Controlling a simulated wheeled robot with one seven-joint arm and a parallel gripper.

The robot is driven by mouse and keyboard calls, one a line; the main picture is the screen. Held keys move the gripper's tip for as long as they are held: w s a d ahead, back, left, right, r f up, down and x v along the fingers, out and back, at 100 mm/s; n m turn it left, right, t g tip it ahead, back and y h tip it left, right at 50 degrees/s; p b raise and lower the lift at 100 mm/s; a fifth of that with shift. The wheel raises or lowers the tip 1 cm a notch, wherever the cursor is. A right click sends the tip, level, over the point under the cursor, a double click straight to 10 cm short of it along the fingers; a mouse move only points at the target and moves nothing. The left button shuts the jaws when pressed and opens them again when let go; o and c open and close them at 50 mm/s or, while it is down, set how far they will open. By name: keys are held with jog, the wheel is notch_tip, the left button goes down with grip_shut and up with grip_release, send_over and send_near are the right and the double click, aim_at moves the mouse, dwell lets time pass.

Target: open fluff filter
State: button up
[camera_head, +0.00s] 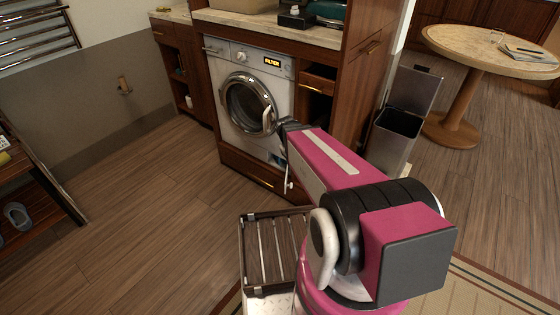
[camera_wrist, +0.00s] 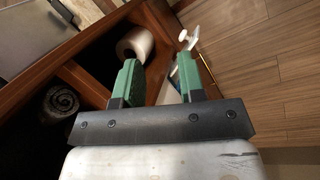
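The washing machine (camera_head: 235,60) stands under the counter in the head view, its round door shut and its lit panel reading "FILTER". A small white part (camera_head: 288,186) sticks out low at its right side, beside my arm. A white knob-like piece (camera_wrist: 188,38) shows beyond the fingers in the wrist view; I cannot tell if it is the fluff filter. My arm hides the machine's lower right corner. My gripper (camera_wrist: 157,80) has green fingers set apart, with nothing visibly held between them. Its fingertips are not clear in the head view.
A wooden cubby beside the machine holds a white roll (camera_wrist: 135,42) and a rolled grey towel (camera_wrist: 60,103). An open bin (camera_head: 400,120) stands right of the cabinet, with a round table (camera_head: 455,45) beyond. The wooden floor (camera_head: 140,215) at left is clear.

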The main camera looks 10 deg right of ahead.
jog(key=w+f+n+h, duration=0.5)
jog(key=w+f+n, duration=0.1)
jog(key=w+f, duration=0.25)
jog(key=n+t+h, duration=0.7)
jog(key=n+t, duration=0.3)
jog(key=n, duration=0.5)
send_near(279, 165)
notch_tip(279, 165, up, 3)
jog(key=x, duration=1)
jog(key=shift+w+d+r, duration=0.15)
jog(key=shift+w+r, duration=0.15)
jog(key=shift+s, duration=0.1)
grip_shut()
